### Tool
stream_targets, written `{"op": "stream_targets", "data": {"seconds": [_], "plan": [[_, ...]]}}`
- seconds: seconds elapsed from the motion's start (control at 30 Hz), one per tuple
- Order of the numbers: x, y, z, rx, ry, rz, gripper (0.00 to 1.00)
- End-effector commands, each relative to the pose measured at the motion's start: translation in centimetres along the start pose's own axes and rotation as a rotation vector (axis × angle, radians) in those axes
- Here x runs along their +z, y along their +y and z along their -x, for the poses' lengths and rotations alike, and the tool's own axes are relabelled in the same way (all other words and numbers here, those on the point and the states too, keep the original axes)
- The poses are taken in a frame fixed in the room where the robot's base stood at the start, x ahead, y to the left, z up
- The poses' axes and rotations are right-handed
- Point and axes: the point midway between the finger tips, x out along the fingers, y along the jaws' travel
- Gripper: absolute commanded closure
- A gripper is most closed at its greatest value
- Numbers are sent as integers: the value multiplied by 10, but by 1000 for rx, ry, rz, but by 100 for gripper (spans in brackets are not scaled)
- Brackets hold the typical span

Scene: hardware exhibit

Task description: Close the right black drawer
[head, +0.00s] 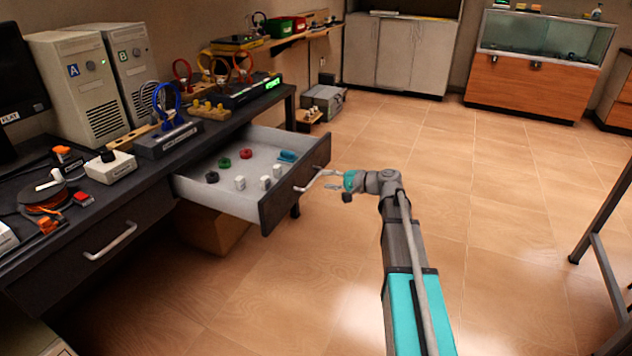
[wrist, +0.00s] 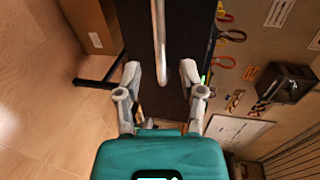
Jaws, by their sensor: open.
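The right black drawer (head: 292,184) is pulled well out from under the dark bench in the head view. Its grey inside holds small rings, white blocks and a blue piece. Its silver bar handle (head: 316,180) is on the dark front panel. My gripper (head: 333,180) is at the handle, on the outer side of the front. In the wrist view my gripper (wrist: 160,74) is open, with a finger on either side of the handle (wrist: 159,35). The dark drawer front (wrist: 140,60) lies behind it. I cannot tell whether the fingers touch the handle.
A left drawer (head: 95,255) with its own handle is shut. The bench top (head: 150,160) carries computers, coils and small parts. A cardboard box (head: 212,232) stands beneath the open drawer. A table frame (head: 600,250) is at the right. The wooden floor (head: 490,210) between is clear.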

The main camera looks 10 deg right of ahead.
Motion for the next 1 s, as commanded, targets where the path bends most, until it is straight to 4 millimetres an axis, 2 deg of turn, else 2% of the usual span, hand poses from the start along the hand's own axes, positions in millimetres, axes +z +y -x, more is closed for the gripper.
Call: {"op": "stream_targets", "data": {"seconds": [0.1,0.3,0.5,0.8,0.83,1.0], "plan": [[-1,1,-19,0,-1,1,49],[-1,1,-41,0,0,1,49],[0,0,-51,0,0,0,49],[0,0,-52,0,1,0,49],[0,0,-51,0,1,0,51],[0,0,-51,0,1,0,82]]}}
